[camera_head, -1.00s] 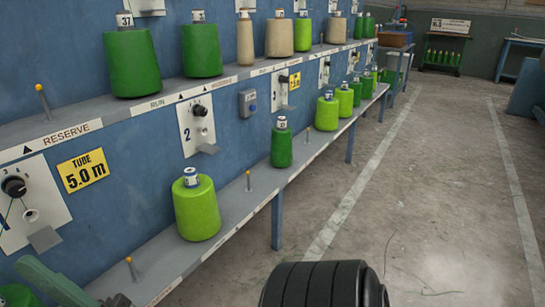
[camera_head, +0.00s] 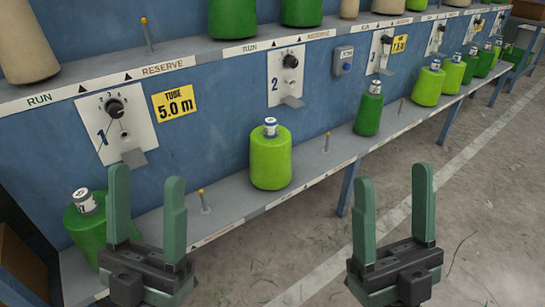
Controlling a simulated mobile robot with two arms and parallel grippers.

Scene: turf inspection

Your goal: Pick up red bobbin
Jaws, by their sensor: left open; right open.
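No red bobbin shows in the head view. The bobbins in sight are green, lime green and beige. A lime green bobbin (camera_head: 271,163) stands upright on the lower shelf in the middle. A dark green bobbin (camera_head: 369,112) stands farther along to its right. Another green bobbin (camera_head: 84,226) at the lower left is partly hidden behind my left gripper. My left gripper (camera_head: 146,178) is open and empty, in front of the shelf. My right gripper (camera_head: 393,178) is open and empty above the floor, right of the lime bobbin.
The blue rack has a lower shelf (camera_head: 228,217) and an upper shelf (camera_head: 208,53) with green and beige bobbins, partly cut off. Thin pegs such as one peg (camera_head: 204,199) stand up from the shelves. The concrete floor (camera_head: 490,190) at right is clear.

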